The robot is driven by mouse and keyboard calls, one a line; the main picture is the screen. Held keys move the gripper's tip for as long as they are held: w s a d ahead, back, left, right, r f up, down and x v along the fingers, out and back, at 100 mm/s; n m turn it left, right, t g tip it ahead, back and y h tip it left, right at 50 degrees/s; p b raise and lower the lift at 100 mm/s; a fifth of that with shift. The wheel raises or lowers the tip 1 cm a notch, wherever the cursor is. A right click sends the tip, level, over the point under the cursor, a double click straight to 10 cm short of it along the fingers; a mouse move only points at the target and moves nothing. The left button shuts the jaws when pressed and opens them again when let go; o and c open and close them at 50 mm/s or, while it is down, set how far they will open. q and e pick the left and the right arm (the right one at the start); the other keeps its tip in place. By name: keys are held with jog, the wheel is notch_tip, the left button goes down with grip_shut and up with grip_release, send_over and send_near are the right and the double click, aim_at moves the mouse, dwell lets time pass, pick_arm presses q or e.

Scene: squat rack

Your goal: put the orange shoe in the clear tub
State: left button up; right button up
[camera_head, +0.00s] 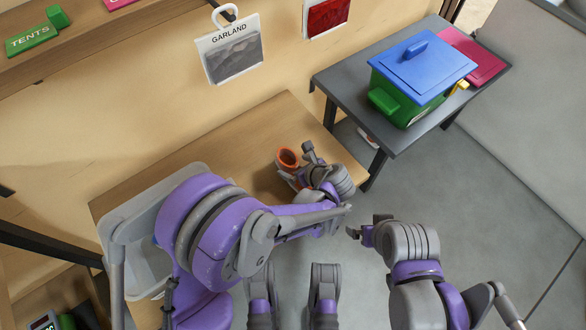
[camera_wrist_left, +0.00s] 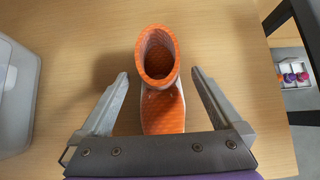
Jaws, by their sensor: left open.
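The orange shoe (camera_head: 288,158) stands on the wooden table, its open top facing up. In the left wrist view the shoe (camera_wrist_left: 160,92) is between the two fingers of my left gripper (camera_wrist_left: 160,95), which is open, with a gap on each side. In the head view my left gripper (camera_head: 296,164) is at the shoe and partly hides it. The clear tub (camera_head: 118,222) is at the table's left, largely covered by my left arm. Its edge also shows in the left wrist view (camera_wrist_left: 18,95). My right gripper (camera_head: 364,228) is off the table's right side; its opening is unclear.
The wooden table (camera_head: 225,140) is bare between tub and shoe. A dark grey table (camera_head: 345,83) at the back right holds a green bin (camera_head: 403,102) with a blue lid (camera_head: 424,66). A GARLAND card (camera_head: 232,52) hangs on the wall.

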pick_arm(q)
jog(key=b+x, duration=0.1)
jog(key=x, duration=0.3)
jog(key=shift+w+a, duration=0.2)
jog(key=shift+a, duration=0.05)
jog(key=shift+r, duration=0.1)
jog(key=c, duration=1.5)
